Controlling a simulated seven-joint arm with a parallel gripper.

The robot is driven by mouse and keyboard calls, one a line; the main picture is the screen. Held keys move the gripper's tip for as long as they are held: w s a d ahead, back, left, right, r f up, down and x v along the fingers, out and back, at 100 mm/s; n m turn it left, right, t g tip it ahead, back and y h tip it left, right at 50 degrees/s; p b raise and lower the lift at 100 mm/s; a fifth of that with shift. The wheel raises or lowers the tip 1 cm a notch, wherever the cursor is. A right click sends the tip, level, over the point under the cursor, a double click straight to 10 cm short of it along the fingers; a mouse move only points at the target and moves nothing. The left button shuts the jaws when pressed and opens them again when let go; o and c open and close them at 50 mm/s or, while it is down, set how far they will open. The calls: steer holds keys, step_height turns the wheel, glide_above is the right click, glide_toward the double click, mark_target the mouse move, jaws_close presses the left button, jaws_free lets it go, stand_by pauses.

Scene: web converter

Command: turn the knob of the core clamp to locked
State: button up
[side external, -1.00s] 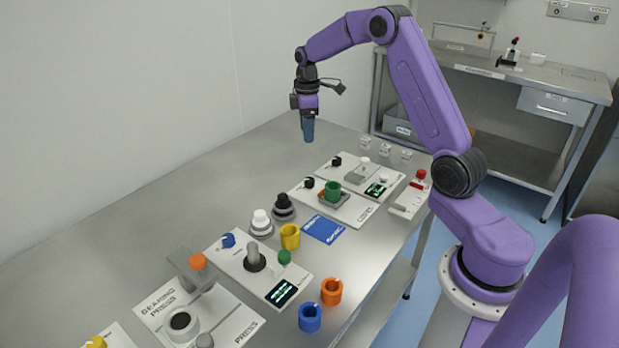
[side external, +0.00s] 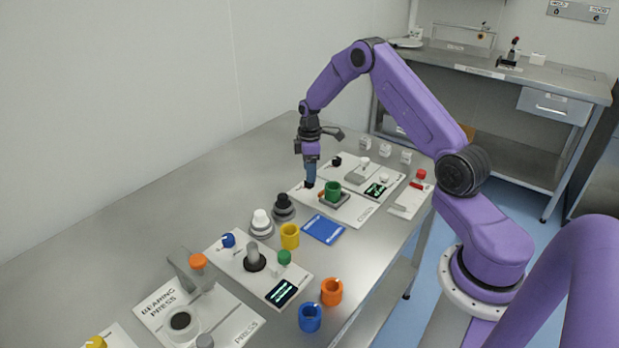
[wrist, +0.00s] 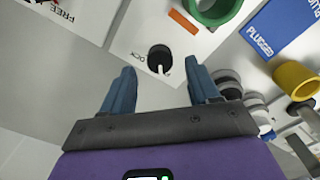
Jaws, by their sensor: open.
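The core clamp's black knob (wrist: 160,57) sits on a white panel (wrist: 130,38), just beyond and between my fingertips in the wrist view. Its white pointer mark faces toward my gripper, and a partly readable "LOCK" label is beside it. A green ring-shaped core (side external: 333,188) rests in the grey holder on the same panel; the core also shows in the wrist view (wrist: 212,10). My gripper (side external: 310,184) points down over the knob and mostly hides it in the side view. In the wrist view my gripper (wrist: 162,75) is open and empty, with a blue finger on either side.
A blue card (side external: 323,229) and a yellow ring (side external: 290,236) lie in front of the panel. Black and white round parts (side external: 283,207) stand nearby. Another panel with a small knob (side external: 337,161) is behind. The table's left side is clear.

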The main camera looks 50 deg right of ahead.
steer(key=shift+f, duration=1.65)
steer(key=c, duration=1)
steer(key=shift+c, duration=0.2)
